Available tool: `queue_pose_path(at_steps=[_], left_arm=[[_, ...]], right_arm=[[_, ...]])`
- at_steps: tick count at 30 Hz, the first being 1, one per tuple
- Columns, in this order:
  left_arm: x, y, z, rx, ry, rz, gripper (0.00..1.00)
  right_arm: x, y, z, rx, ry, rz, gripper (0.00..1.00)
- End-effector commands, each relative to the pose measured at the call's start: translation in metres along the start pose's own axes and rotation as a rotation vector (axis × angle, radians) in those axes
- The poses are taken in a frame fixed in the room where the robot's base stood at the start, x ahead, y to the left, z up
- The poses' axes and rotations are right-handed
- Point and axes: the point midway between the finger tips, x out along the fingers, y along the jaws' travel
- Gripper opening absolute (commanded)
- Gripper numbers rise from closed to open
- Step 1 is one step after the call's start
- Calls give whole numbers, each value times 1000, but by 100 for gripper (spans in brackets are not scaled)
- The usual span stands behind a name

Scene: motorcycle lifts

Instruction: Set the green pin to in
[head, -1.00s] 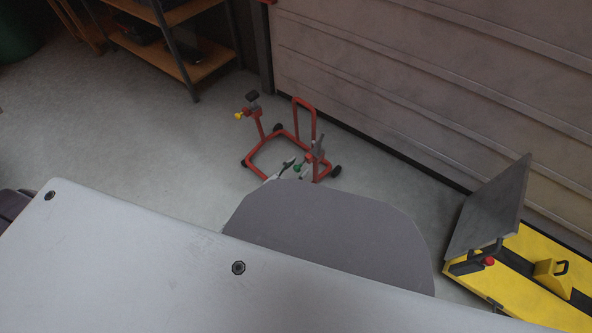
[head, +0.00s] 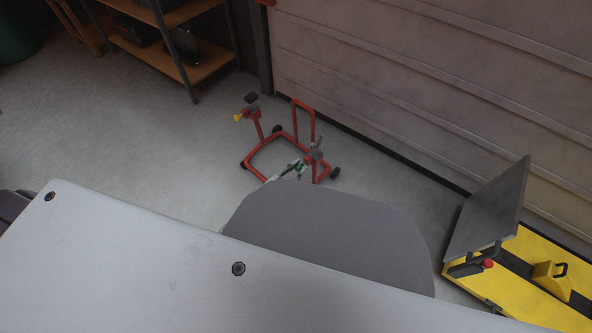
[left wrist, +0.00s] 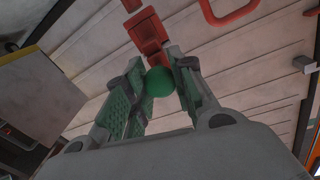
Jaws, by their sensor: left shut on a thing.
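The green pin shows as a round green knob (left wrist: 159,82) between the fingers of my left gripper (left wrist: 168,72) in the left wrist view. It belongs to the right upright of a red wheeled stand (head: 262,157). In the head view my left gripper (head: 297,166) reaches that upright from below, partly hidden behind my own grey arm link. The gripper is shut on the knob. The pin's shaft is hidden, so I cannot tell how deep it sits. My right gripper is in neither view.
A yellow knob (head: 238,117) sits on the stand's left upright. A yellow lift with a raised grey plate (head: 489,211) stands at the right. A shelf (head: 176,50) stands at the back left. A ribbed wall (head: 420,75) runs behind the stand. The floor left of the stand is clear.

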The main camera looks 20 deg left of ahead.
Motion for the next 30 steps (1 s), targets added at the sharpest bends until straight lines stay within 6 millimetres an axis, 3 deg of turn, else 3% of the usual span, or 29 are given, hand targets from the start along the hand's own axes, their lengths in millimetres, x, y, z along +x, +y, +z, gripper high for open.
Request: queue_pose_path(at_steps=[12, 13, 18, 30], left_arm=[[8, 0, -1, 1, 0, -1, 0], [8, 0, -1, 1, 0, -1, 27], [7, 0, -1, 1, 0, 0, 49], [6, 0, 0, 1, 0, 0, 49]], right_arm=[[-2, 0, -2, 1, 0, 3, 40], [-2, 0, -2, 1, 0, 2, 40], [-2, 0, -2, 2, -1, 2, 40], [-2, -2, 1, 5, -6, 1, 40]])
